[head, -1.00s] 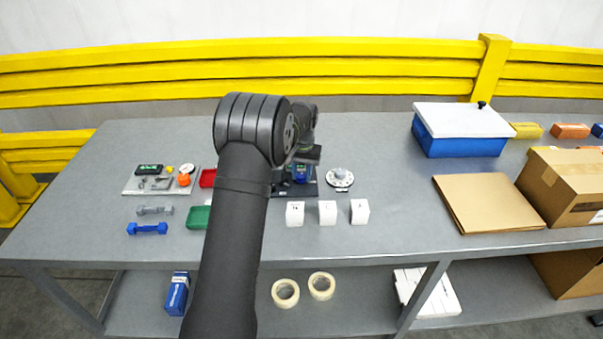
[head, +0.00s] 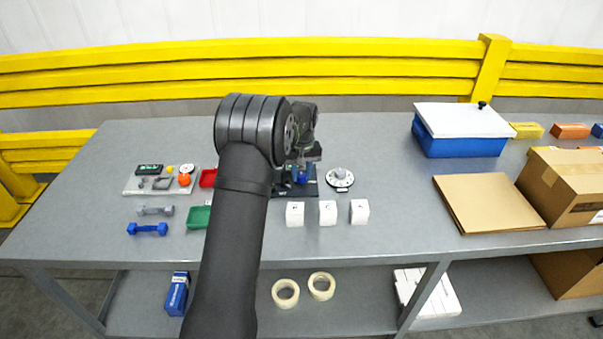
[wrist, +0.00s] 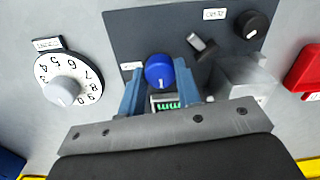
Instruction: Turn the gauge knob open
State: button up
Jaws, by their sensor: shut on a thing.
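A blue round knob (wrist: 160,71) with a pale pointer line stands on a dark panel (wrist: 125,30) in the wrist view. My gripper (wrist: 161,80) is shut on this knob, one blue-grey finger on each side of it. A small label (wrist: 131,66) sits left of the knob; its print is too small to read. A green-lit display (wrist: 166,103) shows between the fingers, partly hidden by my gripper. In the head view my arm covers part of the panel (head: 295,190), and a bit of blue (head: 303,179) shows under the wrist.
A white numbered dial (wrist: 67,83) is left of the panel. A black knob (wrist: 251,25), a small lever (wrist: 200,44) and a red tray (wrist: 303,70) lie to the right. White cubes (head: 327,213) stand in front of the panel.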

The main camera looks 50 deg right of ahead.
aim_at(303, 175)
jog(key=o, duration=1)
jog(key=shift+c, duration=0.2)
jog(key=shift+r, duration=0.1)
notch_tip(303, 175, up, 17)
jog(key=shift+s+d, duration=0.15)
notch_tip(303, 175, down, 17)
jog(key=shift+f, duration=0.15)
